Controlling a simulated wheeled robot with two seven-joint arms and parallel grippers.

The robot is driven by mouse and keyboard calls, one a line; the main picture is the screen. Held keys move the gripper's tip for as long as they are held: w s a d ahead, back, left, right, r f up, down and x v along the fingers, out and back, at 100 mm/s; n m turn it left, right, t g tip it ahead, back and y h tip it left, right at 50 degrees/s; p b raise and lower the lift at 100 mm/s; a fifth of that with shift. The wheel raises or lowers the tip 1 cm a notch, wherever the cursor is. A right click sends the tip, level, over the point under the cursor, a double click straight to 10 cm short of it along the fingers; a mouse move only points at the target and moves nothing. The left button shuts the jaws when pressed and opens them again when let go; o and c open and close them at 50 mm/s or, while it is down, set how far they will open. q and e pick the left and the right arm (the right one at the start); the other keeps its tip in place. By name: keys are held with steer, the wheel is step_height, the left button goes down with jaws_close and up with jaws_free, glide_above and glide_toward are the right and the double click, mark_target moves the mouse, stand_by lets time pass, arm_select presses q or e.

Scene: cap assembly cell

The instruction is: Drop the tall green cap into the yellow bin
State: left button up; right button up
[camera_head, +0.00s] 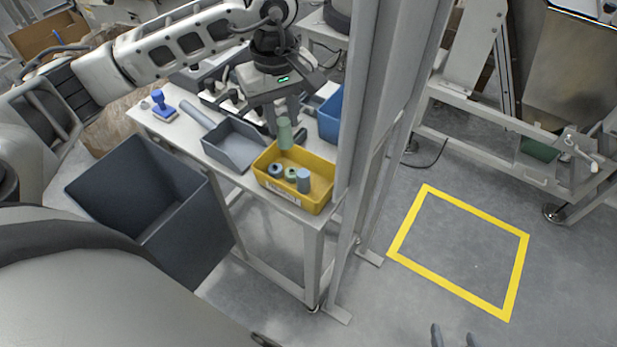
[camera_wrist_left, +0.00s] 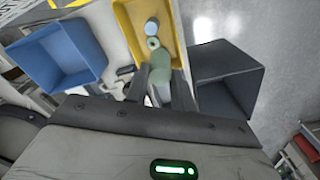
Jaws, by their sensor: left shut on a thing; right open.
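My left gripper (camera_head: 283,118) is shut on the tall green cap (camera_head: 285,134) and holds it upright above the yellow bin (camera_head: 322,206). In the left wrist view the left gripper (camera_wrist_left: 160,88) has the green cap (camera_wrist_left: 160,92) between its fingers, over the near part of the yellow bin (camera_wrist_left: 120,22). My right gripper (camera_head: 453,338) shows only as fingertips at the bottom edge of the head view, apart and empty.
A grey bin (camera_head: 236,146) stands left of the yellow bin and a blue bin (camera_head: 329,117) behind it. A large dark crate (camera_head: 150,195) stands before the bench. A grey post (camera_head: 372,110) rises close to the yellow bin's right. A blue stamp-like object (camera_head: 160,103) is at the bench's left end.

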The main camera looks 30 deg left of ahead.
arm_select(q)
step_height(320, 180, down, 3)
steer(key=shift+f+b, duration=0.1)
steer(key=shift+b, duration=0.55)
steer(key=shift+f, duration=0.35)
arm_select(e)
steer(key=shift+w+a+f, duration=0.25)
steer(key=shift+a, duration=0.05)
arm_select(q)
steer(key=o, duration=0.8)
arm_select(e)
steer(key=shift+f, duration=0.1)
steer(key=shift+d, duration=0.1)
